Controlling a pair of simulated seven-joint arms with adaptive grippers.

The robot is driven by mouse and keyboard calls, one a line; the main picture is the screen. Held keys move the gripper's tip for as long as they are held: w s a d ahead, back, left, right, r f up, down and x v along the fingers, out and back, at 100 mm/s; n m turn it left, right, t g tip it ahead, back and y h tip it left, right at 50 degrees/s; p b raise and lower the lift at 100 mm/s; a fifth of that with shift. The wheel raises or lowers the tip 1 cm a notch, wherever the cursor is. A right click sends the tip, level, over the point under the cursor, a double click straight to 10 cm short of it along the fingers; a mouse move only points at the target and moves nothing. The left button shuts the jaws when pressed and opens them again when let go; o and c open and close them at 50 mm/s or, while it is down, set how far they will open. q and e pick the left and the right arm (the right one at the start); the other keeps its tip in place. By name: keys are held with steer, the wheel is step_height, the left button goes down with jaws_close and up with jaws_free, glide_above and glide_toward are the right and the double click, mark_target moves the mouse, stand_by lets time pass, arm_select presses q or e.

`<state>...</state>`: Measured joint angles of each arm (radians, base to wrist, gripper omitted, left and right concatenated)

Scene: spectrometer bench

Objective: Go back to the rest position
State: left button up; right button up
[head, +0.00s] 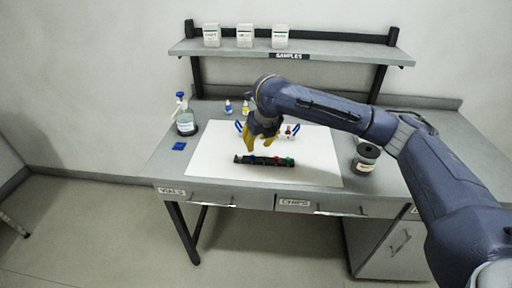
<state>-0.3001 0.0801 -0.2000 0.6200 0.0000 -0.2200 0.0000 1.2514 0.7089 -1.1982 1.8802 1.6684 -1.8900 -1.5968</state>
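My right gripper (259,147) has yellow fingers that point down over the white mat (215,160). Its two fingertips look apart, with nothing visible between them. It hangs above and just behind a long black rack (245,159) that holds small blue, red and green pieces; contact with the rack cannot be made out. My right arm reaches in from the right, over the bench. My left gripper is not in view.
A dark round jar (366,158) stands at right, near my arm. Small bottles (228,106) and blue-handled items (240,127) lie behind. A shelf (340,53) with white boxes (245,36) overhangs the back.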

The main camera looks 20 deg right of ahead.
steer(key=shift+s+r, duration=0.2)
steer(key=shift+r, duration=0.25)
